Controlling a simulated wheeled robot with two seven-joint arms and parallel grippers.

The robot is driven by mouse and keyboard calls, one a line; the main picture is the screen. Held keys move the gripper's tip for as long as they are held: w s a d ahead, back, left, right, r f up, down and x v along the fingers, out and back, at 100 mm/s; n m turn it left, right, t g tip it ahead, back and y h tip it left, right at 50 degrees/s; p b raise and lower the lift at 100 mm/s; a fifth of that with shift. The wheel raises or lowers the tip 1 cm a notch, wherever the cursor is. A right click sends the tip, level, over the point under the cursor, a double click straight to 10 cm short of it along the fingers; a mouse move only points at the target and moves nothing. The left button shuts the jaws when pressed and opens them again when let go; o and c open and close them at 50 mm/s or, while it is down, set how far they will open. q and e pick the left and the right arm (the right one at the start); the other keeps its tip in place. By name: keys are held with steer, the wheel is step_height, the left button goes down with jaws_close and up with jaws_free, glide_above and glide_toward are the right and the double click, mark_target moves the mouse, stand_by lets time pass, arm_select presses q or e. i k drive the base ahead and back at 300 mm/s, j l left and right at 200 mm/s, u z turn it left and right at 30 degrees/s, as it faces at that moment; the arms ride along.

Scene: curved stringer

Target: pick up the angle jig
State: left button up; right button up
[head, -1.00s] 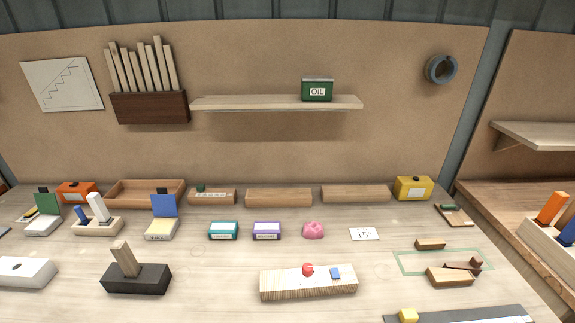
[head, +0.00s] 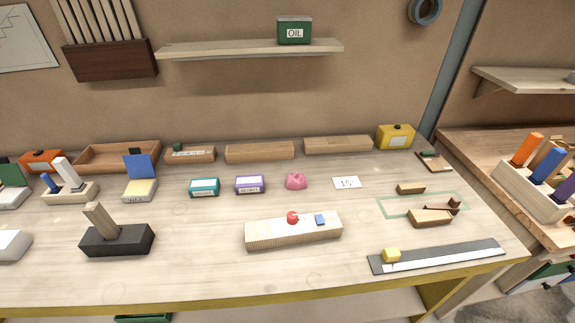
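No part is labelled as the angle jig, so I cannot tell for certain which one it is. A small wooden block (head: 411,189) lies at the back of a green outlined rectangle (head: 386,214) on the right of the bench. A larger wooden piece (head: 430,219) lies at its front edge, with a dark brown angled piece (head: 453,206) beside or touching it. A card reading 15 (head: 346,183) lies to their left. A black block (head: 117,240) with a tilted wooden bar (head: 100,220) stands at the left. Neither of my grippers is in view.
A ribbed wooden block (head: 293,232) with a red and a blue item on top stands front centre. Wooden trays (head: 260,152) line the back. The front left bench is mostly clear.

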mark_target(266, 235)
steer(key=k+j+z, duration=0.1)
steer(key=z, duration=0.25)
steer(key=k+j+z, duration=0.1)
steer(key=j+z, duration=0.25)
steer(key=k+z, duration=0.15)
steer(key=z, duration=0.2)
